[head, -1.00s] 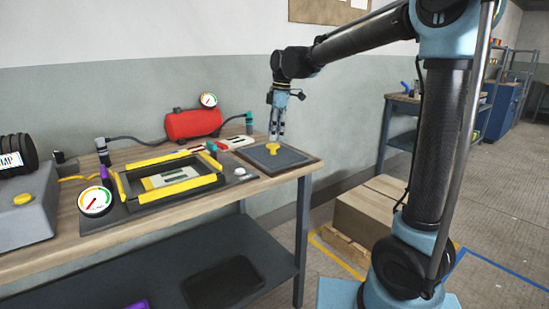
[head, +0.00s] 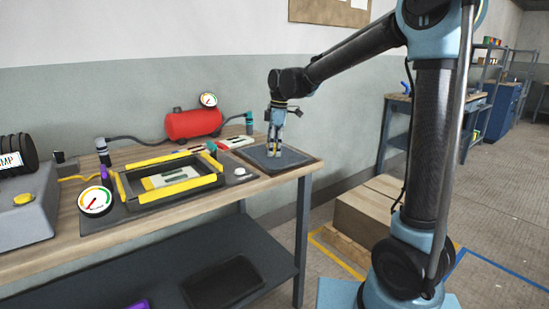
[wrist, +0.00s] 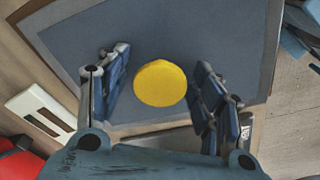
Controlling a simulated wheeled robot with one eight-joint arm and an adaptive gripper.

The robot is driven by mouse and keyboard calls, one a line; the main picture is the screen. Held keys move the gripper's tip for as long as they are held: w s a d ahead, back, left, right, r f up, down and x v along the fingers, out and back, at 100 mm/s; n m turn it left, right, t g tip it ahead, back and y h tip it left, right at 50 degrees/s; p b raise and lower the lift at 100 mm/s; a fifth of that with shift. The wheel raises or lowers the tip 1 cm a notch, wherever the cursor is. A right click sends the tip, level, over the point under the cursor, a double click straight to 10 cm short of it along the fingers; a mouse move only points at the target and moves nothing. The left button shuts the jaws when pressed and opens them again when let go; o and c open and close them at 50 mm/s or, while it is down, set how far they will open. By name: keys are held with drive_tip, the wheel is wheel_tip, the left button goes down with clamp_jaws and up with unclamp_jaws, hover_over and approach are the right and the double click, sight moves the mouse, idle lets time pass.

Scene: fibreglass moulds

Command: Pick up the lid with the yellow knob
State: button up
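The lid (head: 298,157) is a flat dark grey-blue plate at the right end of the workbench. In the wrist view the lid (wrist: 200,45) fills the upper middle, and its round yellow knob (wrist: 160,83) lies between my fingers. My gripper (head: 274,153) points down over the lid in the head view and hides the knob there. In the wrist view my gripper (wrist: 158,85) is open, with one finger on each side of the knob and a gap on both sides. The lid rests on the bench.
A black frame with yellow bars (head: 170,186) stands left of the lid on the workbench (head: 255,187). A red tank (head: 193,124) with a gauge is behind it. A grey pump (head: 25,212) is at the far left. A pale strip with a dark slot (wrist: 40,117) lies beside the lid.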

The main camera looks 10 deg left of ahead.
drive_tip(key=c, duration=1)
drive_tip(key=shift+c, duration=0.2)
drive_tip(key=shift+r, duration=0.15)
